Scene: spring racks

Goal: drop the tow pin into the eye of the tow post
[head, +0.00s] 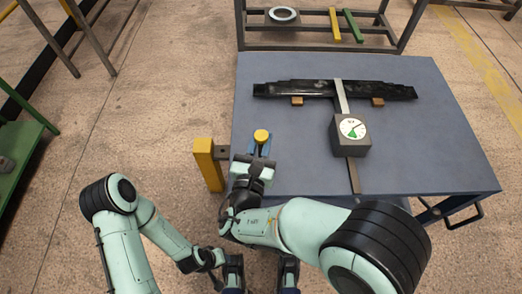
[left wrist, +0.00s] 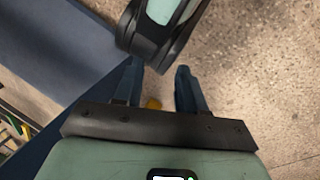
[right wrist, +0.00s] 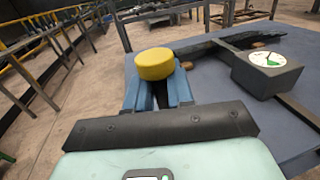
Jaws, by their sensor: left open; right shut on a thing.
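The tow pin (head: 261,136) has a round yellow head. It also shows in the right wrist view (right wrist: 155,64), where its dark shank runs down between the fingers. My right gripper (head: 257,158) is shut on the tow pin below the head, near the table's left edge. The yellow tow post (head: 205,166) stands left of it, beside the table. A dark bracket (head: 222,152) sticks out from the post toward the pin; its eye cannot be made out. My left gripper (left wrist: 160,72) is open and empty; one of my arm links crosses in front of it.
The blue table (head: 290,85) carries a black leaf spring (head: 300,88) on wooden blocks and a grey dial gauge box (head: 350,137). A rack (head: 320,47) stands behind it. A green shelf (head: 25,130) is at the far left. Floor left of the post is clear.

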